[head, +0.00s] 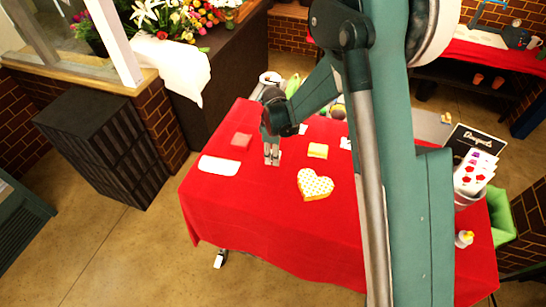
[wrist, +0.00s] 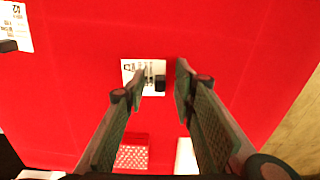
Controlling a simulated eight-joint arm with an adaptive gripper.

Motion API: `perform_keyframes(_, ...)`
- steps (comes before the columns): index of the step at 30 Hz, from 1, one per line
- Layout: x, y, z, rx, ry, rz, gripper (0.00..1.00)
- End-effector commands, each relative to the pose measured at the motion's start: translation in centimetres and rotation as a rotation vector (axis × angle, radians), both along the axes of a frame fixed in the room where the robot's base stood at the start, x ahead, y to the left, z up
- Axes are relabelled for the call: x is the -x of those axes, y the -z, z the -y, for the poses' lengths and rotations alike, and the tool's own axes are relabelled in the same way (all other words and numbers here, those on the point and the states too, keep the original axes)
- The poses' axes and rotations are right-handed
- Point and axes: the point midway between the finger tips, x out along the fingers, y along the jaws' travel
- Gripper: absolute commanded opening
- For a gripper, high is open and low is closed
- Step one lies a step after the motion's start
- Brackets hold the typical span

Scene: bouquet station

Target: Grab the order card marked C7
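In the wrist view a small white card (wrist: 131,67) lies on the red cloth, just ahead of my fingertips and partly behind the left one. Its mark starts with what looks like a C; the rest is too small to read. A small black block (wrist: 160,83) sits at its right side. My gripper (wrist: 160,72) is open, with nothing held between its fingers. Another white card (wrist: 18,28) is at the top left, its mark unclear. In the head view my gripper (head: 271,160) points down over the table's left part.
The red-covered table (head: 230,215) also holds a red box (head: 241,140), a larger white card (head: 219,166), a yellow box (head: 318,151) and a heart-shaped box (head: 314,185). A red dotted box (wrist: 132,157) is near the left finger. My arm hides the table's middle right.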

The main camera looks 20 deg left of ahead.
Motion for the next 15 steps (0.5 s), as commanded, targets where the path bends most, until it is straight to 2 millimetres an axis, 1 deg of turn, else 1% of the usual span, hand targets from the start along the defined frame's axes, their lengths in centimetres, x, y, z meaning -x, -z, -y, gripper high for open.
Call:
perform_keyframes(13, 0.01, -0.02, 0.01, 0.0, 0.0, 0.0, 0.27)
perform_keyframes(15, 0.01, -0.02, 0.01, 0.0, 0.0, 0.0, 0.18)
